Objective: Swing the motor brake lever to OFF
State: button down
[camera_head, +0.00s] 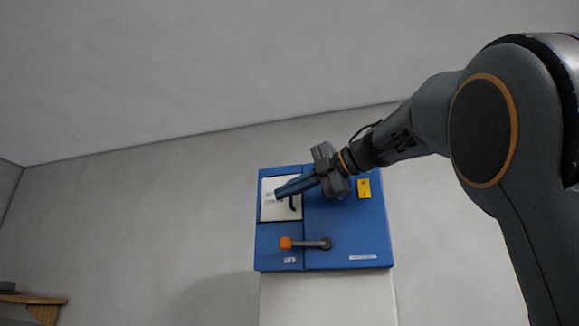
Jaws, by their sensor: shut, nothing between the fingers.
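A blue box (345,222) is up ahead against the grey wall. On its lower part is a lever with an orange knob (286,242) and a dark arm (310,243). The lever lies about level, knob to the left and pivot to the right. A white panel (270,208) fills the box's upper left. My gripper (279,195) is shut and empty, its fingertips over the white panel, above the knob and apart from it. A dark curved shape shows beside the fingers; I cannot tell whether it is a part or a shadow. The markings are too small to read.
A yellow label (363,188) is at the box's upper right and a white label (362,257) at its lower right. A pale cabinet (328,300) stands below the box. A wooden piece of furniture (30,299) is at the lower left. The wall space left of the box is clear.

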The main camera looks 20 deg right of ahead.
jog(key=shift+s+r, duration=0.3)
jog(key=shift+r, duration=0.65)
jog(key=shift+s+r, duration=0.25)
jog(key=shift+r, duration=0.65)
jog(key=shift+s+r, duration=0.3)
jog(key=shift+r, duration=0.65)
jog(key=shift+d, duration=0.1)
